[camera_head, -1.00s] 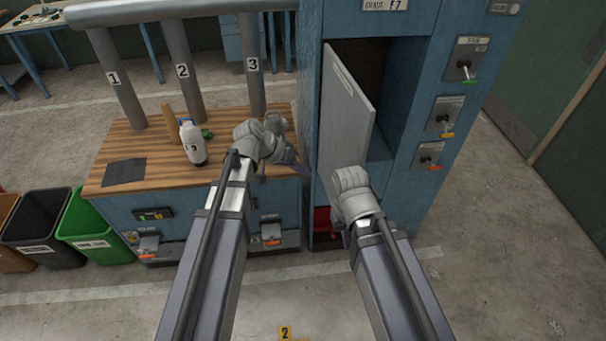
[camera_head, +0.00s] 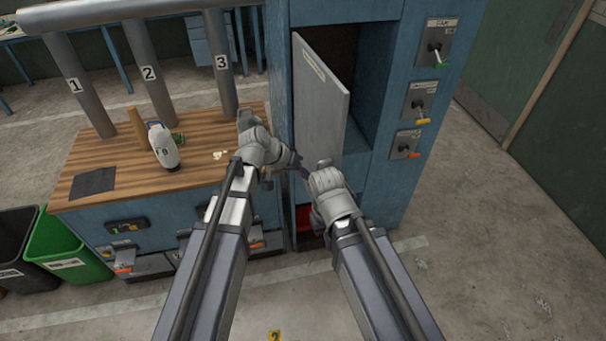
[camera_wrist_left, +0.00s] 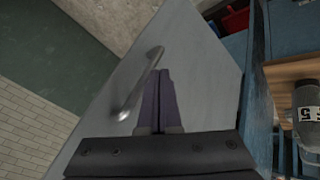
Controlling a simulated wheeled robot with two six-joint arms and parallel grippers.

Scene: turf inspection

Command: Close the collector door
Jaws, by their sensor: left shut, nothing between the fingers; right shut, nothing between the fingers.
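The collector door (camera_head: 322,100), a grey panel with a small label, stands partly open at the front of the blue cabinet, its left edge at the cabinet's left side. Its grey face and a bar handle (camera_wrist_left: 140,85) fill much of the left wrist view. My left gripper (camera_head: 300,169) is shut and empty at the door's lower part; its purple fingers (camera_wrist_left: 159,100) point at the door face beside the handle. I cannot tell whether they touch it. My right gripper (camera_head: 324,168) is shut just right of it, below the door; its fingertips are mostly hidden.
The cabinet (camera_head: 388,150) has several levers on its right front. A red item (camera_head: 304,217) is low in the cabinet. A wooden-topped workbench (camera_head: 110,160) to the left bears a white bottle (camera_head: 163,146) and numbered pipes. Bins stand further left. The floor at right is clear.

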